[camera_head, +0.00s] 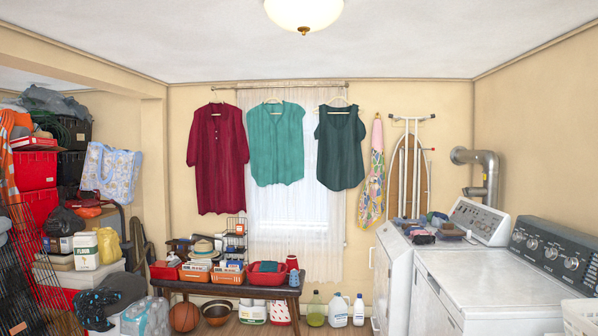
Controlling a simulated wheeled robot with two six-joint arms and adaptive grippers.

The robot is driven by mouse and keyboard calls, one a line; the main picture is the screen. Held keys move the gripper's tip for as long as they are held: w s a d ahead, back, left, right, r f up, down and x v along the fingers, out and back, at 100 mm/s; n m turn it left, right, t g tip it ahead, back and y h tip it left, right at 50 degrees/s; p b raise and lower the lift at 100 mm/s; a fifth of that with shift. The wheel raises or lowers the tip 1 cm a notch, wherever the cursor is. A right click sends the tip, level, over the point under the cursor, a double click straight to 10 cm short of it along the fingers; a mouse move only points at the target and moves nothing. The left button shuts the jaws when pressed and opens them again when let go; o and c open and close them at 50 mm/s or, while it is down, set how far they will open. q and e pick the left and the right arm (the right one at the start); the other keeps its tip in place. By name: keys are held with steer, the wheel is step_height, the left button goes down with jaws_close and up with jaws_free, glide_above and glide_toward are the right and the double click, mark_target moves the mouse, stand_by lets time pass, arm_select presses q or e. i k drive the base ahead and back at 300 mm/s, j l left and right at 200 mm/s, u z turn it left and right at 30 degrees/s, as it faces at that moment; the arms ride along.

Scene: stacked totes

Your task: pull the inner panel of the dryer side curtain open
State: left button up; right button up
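A sheer white curtain hangs over the window (290,207) on the back wall, from a rod near the ceiling. Its right part (336,225), towards the dryer side, hangs straight down beside the bright window. Its left part (257,245) hangs on the other side. Both look drawn over the window's edges; I cannot tell inner from outer panels. A teal blouse (275,143) and a dark green top (340,150) hang in front and hide the upper curtain. Neither of my grippers is in view.
A low bench (225,290) with red and orange bins stands below the window, bottles (337,310) on the floor beside it. White machines (480,280) fill the right side. An ironing board (408,175) hangs on the wall. Stacked totes (35,170) crowd the left.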

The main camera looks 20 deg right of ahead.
mark_target(299, 189)
steer(key=i+l+z, duration=0.35)
steer(key=i, duration=0.25)
steer(key=i+z, duration=0.35)
steer(key=i, duration=0.25)
